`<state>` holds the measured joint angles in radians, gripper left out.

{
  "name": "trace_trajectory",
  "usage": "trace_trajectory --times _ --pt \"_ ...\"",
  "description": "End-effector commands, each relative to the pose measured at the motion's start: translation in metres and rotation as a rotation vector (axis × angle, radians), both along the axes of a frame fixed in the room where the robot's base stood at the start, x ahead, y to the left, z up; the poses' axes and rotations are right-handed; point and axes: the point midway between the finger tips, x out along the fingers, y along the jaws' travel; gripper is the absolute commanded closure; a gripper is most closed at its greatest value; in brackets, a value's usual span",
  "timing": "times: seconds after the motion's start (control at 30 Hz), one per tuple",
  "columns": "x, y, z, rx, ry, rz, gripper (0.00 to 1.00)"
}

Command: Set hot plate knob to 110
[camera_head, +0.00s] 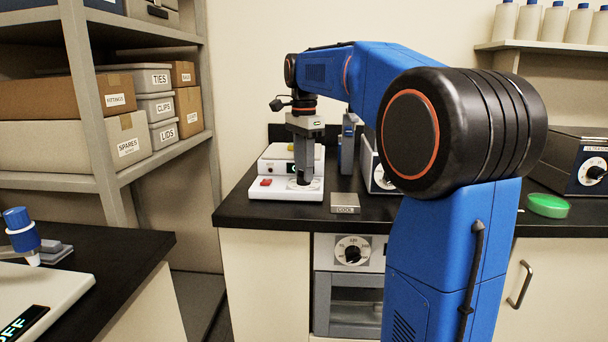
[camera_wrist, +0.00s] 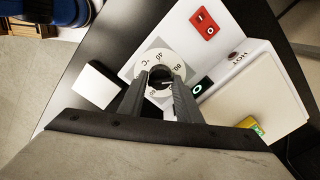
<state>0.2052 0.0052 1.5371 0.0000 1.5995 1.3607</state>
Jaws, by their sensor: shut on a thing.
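The white hot plate (camera_head: 277,193) stands on the black bench in the head view, and its base and pale top plate (camera_wrist: 262,107) show in the wrist view. My gripper (camera_head: 303,183) points down over the front of it. In the wrist view my gripper (camera_wrist: 160,78) is shut on the dark knob (camera_wrist: 161,71) at the centre of a round white dial (camera_wrist: 145,62). Marks such as 40 and 80 show on the dial. The fingers hide part of its near side, and I cannot read the knob's setting.
A red switch (camera_wrist: 204,23) and a small dark display (camera_wrist: 202,87) sit near the dial. A small yellow-green item (camera_wrist: 250,124) is by the top plate. A block marked COOL (camera_head: 345,204) lies on the bench right of the hot plate. A blue-grey instrument (camera_head: 348,145) stands behind.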

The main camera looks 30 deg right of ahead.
Motion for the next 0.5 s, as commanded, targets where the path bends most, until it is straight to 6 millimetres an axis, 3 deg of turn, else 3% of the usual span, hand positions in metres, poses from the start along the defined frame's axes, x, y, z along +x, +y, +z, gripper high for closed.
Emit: trace_trajectory --times 0.5 --pt "0.0002 0.0000 0.0004 0.000 -0.001 -0.519 0.96"
